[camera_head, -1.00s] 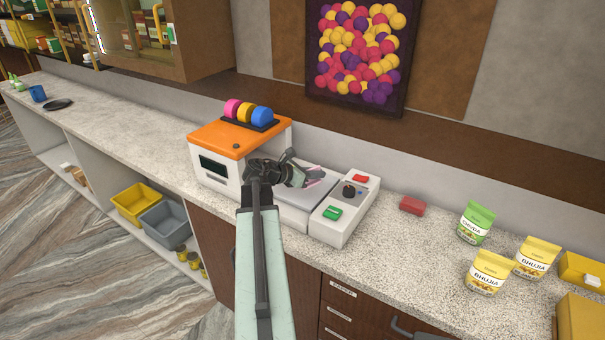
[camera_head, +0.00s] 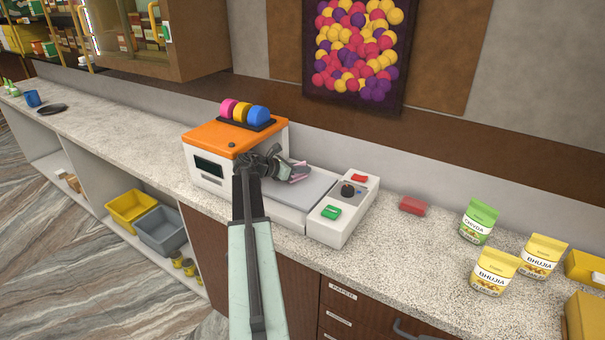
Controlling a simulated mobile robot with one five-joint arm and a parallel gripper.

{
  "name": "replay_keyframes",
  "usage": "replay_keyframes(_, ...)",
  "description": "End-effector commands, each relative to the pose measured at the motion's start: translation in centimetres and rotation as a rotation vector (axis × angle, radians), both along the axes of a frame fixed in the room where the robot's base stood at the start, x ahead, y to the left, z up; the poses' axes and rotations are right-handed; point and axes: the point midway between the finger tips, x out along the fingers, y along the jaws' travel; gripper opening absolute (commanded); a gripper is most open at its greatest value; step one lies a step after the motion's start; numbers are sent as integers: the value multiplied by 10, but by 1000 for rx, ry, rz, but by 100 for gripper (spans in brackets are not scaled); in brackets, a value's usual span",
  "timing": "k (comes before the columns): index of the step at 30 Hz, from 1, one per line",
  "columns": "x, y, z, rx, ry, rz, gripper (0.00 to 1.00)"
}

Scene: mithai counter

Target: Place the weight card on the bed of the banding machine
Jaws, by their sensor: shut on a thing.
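The banding machine (camera_head: 208,183) stands on the counter, a white body with an orange top. Its flat grey bed (camera_head: 310,188) lies between the orange-topped housing and a control panel. My gripper (camera_head: 296,171) is over the left part of the bed, close to the housing. It is shut on a small pale pink piece (camera_head: 300,174), which looks like the weight card. The card is mostly hidden by the jaws, and I cannot tell whether it touches the bed. The right part of the bed is bare.
The control panel (camera_head: 343,210) has red and green buttons and a dark knob. Pink, yellow and blue rolls (camera_head: 243,112) sit on the orange top. A red block (camera_head: 412,205) and several snack packets (camera_head: 479,222) stand on the counter to the right.

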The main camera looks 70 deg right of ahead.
Motion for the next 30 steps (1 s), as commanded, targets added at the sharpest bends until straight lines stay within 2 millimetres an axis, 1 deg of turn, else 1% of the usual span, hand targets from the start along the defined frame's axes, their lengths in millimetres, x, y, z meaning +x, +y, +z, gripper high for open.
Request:
replay_keyframes(2, 0, 0, 2, 0, 0, 0, 0)
replay_keyframes(6, 0, 0, -3, 0, 0, 0, 0)
replay_keyframes(9, 1, 0, -1, 0, 0, 1, 29)
replay_keyframes(18, 1, 0, -1, 0, 0, 1, 29)
replay_keyframes(21, 1, 0, 5, 0, 0, 1, 29)
replay_keyframes(26, 14, 18, 14, 0, 0, 3, 29)
replay_keyframes(30, 30, 39, 26, 0, 0, 4, 29)
